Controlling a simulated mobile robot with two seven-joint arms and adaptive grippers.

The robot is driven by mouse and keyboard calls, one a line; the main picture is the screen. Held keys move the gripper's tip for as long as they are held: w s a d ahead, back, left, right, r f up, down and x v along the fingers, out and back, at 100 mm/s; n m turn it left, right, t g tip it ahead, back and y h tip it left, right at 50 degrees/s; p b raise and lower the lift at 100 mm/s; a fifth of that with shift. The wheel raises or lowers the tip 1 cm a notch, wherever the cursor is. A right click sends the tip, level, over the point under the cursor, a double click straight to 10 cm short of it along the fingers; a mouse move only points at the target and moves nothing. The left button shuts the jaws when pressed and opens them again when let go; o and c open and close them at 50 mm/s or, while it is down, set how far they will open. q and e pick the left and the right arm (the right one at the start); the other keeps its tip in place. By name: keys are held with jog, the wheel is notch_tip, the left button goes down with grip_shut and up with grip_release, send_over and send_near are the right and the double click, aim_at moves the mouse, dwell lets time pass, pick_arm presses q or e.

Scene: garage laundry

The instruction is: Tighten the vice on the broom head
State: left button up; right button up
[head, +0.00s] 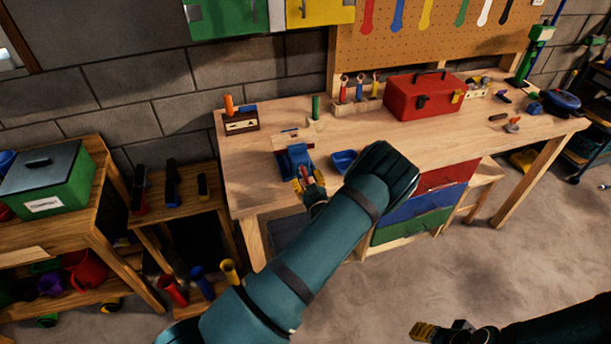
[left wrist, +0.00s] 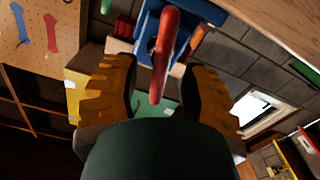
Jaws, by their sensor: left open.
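The blue vice (head: 296,160) sits at the front edge of the workbench, left of centre. A pale wooden block (head: 290,138), apparently the broom head, is at the vice's far side; I cannot tell how firmly it is clamped. My left gripper (head: 309,184) is at the near side of the vice. In the left wrist view, the vice's red handle (left wrist: 163,50) lies between the open yellow fingers (left wrist: 160,75), with visible space on both sides. The blue vice body (left wrist: 204,8) shows behind it. My right gripper (head: 442,329) is low at the bottom right, away from the bench.
On the workbench (head: 240,180) are a blue tray (head: 344,161) right of the vice, a red toolbox (head: 424,96), a green cylinder (head: 316,107) and a small wooden box (head: 241,122). A lower shelf unit (head: 180,215) stands left. Floor at the right front is clear.

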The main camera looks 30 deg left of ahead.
pick_arm(q)
jog(key=shift+w+a, duration=0.5)
jog(key=shift+a, duration=0.05)
jog(key=shift+c, duration=0.4)
grip_shut()
jog(key=m+b, duration=0.2)
jog(key=m, duration=0.1)
jog(key=shift+w+d+f+b, duration=0.1)
jog(key=shift+b, duration=0.25)
jog(key=m+b, duration=0.2)
jog(key=m, duration=0.1)
jog(key=shift+m, duration=0.4)
jog(key=m, duration=0.1)
jog(key=m+b, duration=0.1)
jog(key=m, duration=0.1)
jog(key=shift+w+d+m, duration=0.15)
jog(key=shift+m, duration=0.15)
jog(key=m+b, duration=0.1)
jog(key=m, duration=0.3)
jog(key=shift+f, duration=0.2)
